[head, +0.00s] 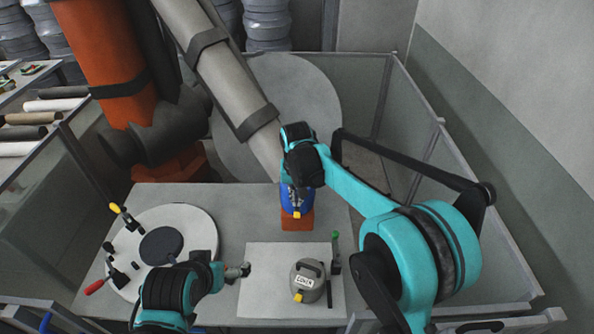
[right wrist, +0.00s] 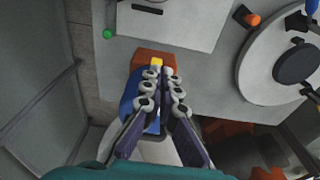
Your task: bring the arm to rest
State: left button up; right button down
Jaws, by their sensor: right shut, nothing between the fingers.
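My right arm reaches in from the right in the head view. My right gripper (head: 297,205) points down in front of a blue object (head: 284,196) with a yellow tip, which stands at an orange block (head: 297,223). In the right wrist view the fingers of my right gripper (right wrist: 166,78) are shut and empty. The blue object (right wrist: 128,105) and orange block (right wrist: 152,56) lie beyond them; whether the fingers touch either cannot be told.
A round white mould (head: 203,232) with clamps sits left. Glass-like panels (head: 484,225) fence the table (head: 332,224). A large orange machine (head: 98,45) stands behind.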

jog(key=shift+s+d, duration=0.1)
jog(key=s+d+f+t+b, duration=0.3)
jog(key=s+d+b, duration=0.8)
jog(key=s+d+f+t+b, duration=0.1)
jog(key=s+d+f+b, duration=0.2)
jog(key=s+f+b, duration=0.2)
jog(key=s+d+f+t+b, duration=0.2)
jog(key=s+f+b, duration=0.3)
jog(key=s+f, duration=0.3)
jog(key=shift+s+d, duration=0.25)
jog(key=shift+d, duration=0.6)
dwell(2.9)
